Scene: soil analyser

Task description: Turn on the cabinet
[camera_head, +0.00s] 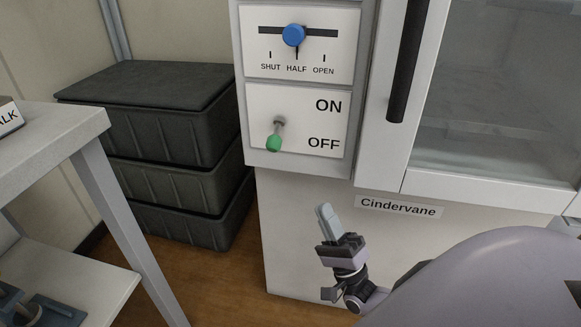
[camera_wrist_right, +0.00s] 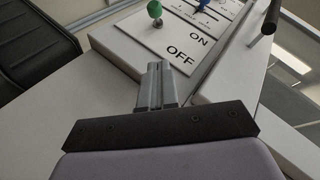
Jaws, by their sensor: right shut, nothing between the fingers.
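The cabinet (camera_head: 300,220) is white with a grey control panel on its upper left. A toggle lever with a green tip (camera_head: 274,143) sits on the lower plate (camera_head: 314,110), marked ON above and OFF below. The lever points down, level with OFF. In the right wrist view the green tip (camera_wrist_right: 155,10) shows beyond my fingers. My right gripper (camera_head: 328,218) is shut and empty, below the panel and to the right of the lever, apart from it. My left gripper is not in view.
A slider with a blue knob (camera_head: 293,35), set at HALF, is above the lever. A black handle (camera_head: 408,60) and glass door (camera_head: 500,90) are on the right. Dark stacked crates (camera_head: 170,125) and a grey table (camera_head: 50,135) stand on the left.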

